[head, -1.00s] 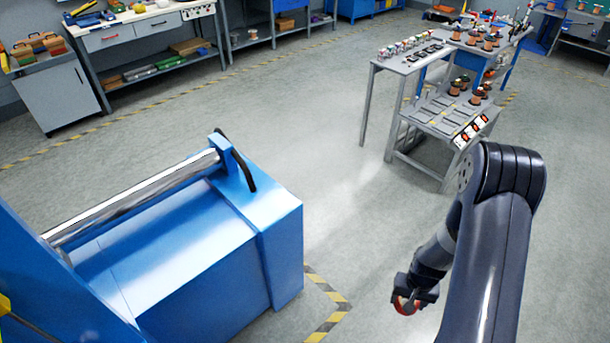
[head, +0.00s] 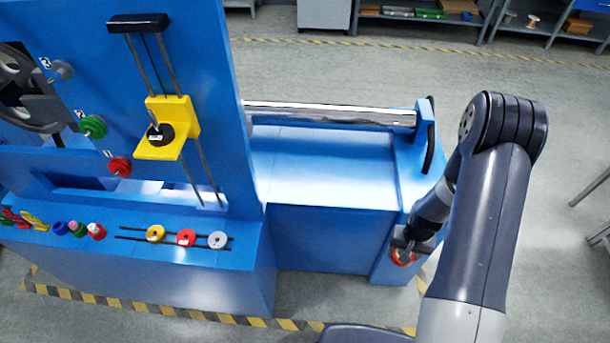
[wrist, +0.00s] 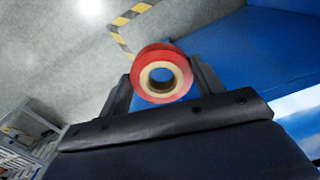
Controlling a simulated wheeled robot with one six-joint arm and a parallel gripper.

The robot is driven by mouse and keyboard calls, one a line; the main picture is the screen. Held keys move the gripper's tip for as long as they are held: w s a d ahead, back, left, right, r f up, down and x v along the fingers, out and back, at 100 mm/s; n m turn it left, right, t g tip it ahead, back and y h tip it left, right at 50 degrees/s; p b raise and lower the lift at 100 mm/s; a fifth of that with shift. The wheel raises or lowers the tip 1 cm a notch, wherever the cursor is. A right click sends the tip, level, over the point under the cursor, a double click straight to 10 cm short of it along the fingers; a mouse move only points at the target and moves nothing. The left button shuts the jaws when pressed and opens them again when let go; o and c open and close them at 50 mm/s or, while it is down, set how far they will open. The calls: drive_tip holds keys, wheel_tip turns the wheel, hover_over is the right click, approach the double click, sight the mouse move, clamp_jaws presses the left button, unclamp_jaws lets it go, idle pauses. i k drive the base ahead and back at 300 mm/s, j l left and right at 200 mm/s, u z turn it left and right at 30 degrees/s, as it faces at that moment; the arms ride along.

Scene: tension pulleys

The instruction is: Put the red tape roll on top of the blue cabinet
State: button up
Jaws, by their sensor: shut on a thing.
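The red tape roll (wrist: 181,66) is held between the two fingers of my gripper (wrist: 160,82) in the wrist view. Its pale core faces the camera. In the head view the red roll (head: 403,257) shows at the end of my gripper (head: 408,248), in front of the right end of a large blue machine. My gripper is shut on the roll and holds it in the air. No separate blue cabinet can be made out with certainty; the blue machine body (head: 330,235) has a flat top beneath a shiny roller.
A shiny roller (head: 330,115) with a black handle (head: 431,145) runs above the blue top. At left, a blue panel (head: 190,60) carries a yellow bracket (head: 175,125). A front ledge holds small yellow, red and white rolls (head: 186,238). Open floor lies right.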

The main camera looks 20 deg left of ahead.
sight(308, 189)
drive_tip(key=i+u, duration=0.25)
drive_tip(key=u, duration=0.15)
drive_tip(key=i+l+u, duration=0.1)
drive_tip(key=u, duration=0.25)
drive_tip(key=i+l+u, duration=0.2)
drive_tip(key=u, duration=0.2)
drive_tip(key=i+l+u, duration=0.35)
drive_tip(key=k+j, duration=0.05)
drive_tip(key=j, duration=0.05)
